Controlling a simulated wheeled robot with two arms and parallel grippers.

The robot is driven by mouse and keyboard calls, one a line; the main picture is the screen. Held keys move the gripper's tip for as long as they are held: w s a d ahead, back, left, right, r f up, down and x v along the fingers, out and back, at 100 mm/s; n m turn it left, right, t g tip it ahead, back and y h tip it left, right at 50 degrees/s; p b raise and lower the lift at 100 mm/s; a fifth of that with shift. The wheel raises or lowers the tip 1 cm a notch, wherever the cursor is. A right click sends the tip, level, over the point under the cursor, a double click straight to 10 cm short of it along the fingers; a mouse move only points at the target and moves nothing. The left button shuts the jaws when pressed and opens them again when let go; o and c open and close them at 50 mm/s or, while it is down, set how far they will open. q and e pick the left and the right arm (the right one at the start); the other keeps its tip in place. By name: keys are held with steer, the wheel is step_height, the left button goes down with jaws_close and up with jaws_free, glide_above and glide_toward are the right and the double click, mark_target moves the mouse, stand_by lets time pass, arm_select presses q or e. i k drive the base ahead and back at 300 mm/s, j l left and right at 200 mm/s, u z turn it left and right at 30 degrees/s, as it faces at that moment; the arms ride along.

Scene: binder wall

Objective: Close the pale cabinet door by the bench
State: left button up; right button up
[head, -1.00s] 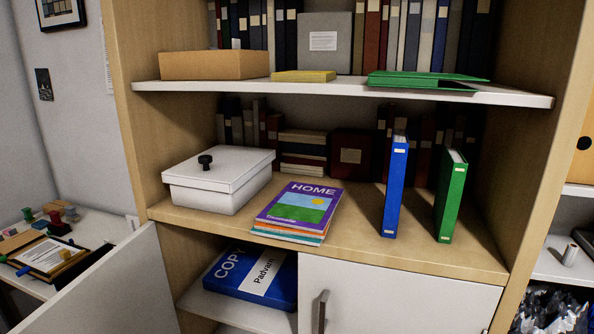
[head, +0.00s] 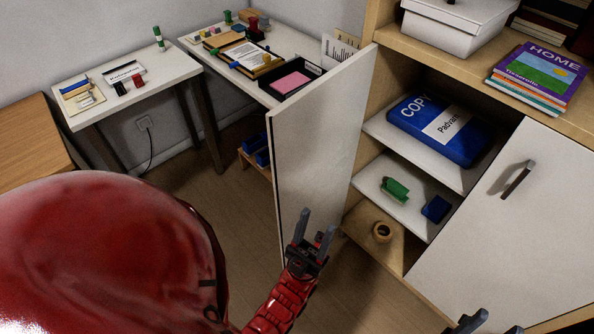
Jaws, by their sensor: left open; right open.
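The pale cabinet door (head: 318,150) stands wide open at the left of the cabinet, jutting out toward me. Its broad face is in view; no handle shows on that face. My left gripper (head: 315,227) is open and empty, reaching up from below. It overlaps the lower part of the door in the picture; whether it touches is not clear. My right gripper (head: 492,327) is open at the bottom right edge, with only its fingertips showing, in front of the other, closed door (head: 500,225) with a dark handle.
The bench (head: 215,65) with a clipboard and tray stands behind the open door. Inside the cabinet are a blue COPY paper pack (head: 440,130), a green item (head: 395,190), a blue box (head: 435,209) and a tape roll (head: 382,231). Floor is clear between bench and cabinet.

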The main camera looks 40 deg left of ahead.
mark_target(314, 135)
steer(key=j+z, duration=0.15)
steer(key=j, duration=0.35)
steer(key=j+z, duration=0.2)
steer(key=j, duration=0.3)
steer(key=k+j+z, duration=0.15)
steer(key=j, duration=0.35)
steer(key=j+z, duration=0.15)
steer(key=j, duration=0.35)
steer(key=k+j+z, duration=0.2)
steer(key=j, duration=0.9)
steer(key=k+j+u, duration=0.15)
steer(key=k+u, duration=0.2)
steer(key=k, duration=0.35)
